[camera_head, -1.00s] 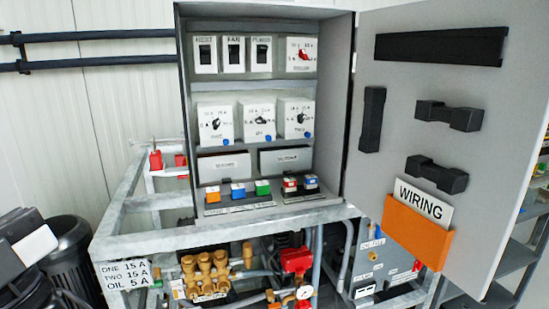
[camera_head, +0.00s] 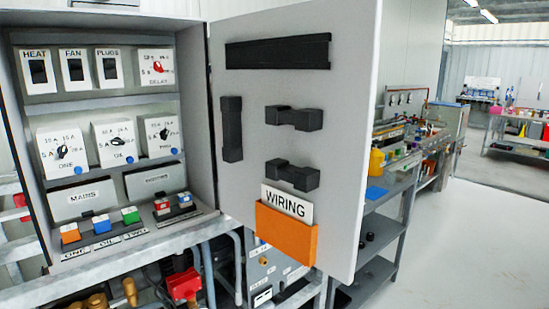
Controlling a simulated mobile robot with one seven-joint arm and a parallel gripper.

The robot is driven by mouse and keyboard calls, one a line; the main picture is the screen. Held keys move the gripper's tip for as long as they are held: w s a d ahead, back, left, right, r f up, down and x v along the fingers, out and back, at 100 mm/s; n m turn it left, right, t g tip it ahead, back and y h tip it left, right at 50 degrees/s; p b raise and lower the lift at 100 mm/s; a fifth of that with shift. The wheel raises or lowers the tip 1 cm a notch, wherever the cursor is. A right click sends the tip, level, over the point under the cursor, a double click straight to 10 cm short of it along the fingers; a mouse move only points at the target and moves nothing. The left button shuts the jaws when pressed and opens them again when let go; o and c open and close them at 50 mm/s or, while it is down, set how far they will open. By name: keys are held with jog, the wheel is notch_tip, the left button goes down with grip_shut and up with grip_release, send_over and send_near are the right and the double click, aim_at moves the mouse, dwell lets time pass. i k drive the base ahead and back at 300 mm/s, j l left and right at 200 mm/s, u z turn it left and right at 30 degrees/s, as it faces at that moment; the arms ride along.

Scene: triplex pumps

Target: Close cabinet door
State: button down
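The grey cabinet (camera_head: 198,118) stands open at the left, with switches, dials and coloured buttons on its shelves. Its door (camera_head: 345,150) is hinged on the cabinet's right side and stands swung wide open, its inner face toward me. The door carries black handles and clips, a long black strip (camera_head: 278,52), and an orange pocket (camera_head: 286,233) holding a white WIRING card (camera_head: 287,204). The door's free edge is at its right. My gripper is not in this view.
Pumps and pipes with a red valve (camera_head: 184,286) sit on a metal frame below the cabinet. Right of the door, a shelf (camera_head: 392,188) with bottles and small items runs along the wall. The floor (camera_head: 470,245) at the right is clear.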

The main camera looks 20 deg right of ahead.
aim_at(294, 85)
jog(key=i+l+u, duration=0.1)
jog(key=l+u, duration=0.25)
jog(key=l, duration=0.65)
jog(key=l+u, duration=0.35)
jog(key=l, duration=0.65)
jog(key=k+l+u, duration=0.1)
jog(key=l+u, duration=0.2)
jog(key=l, duration=0.65)
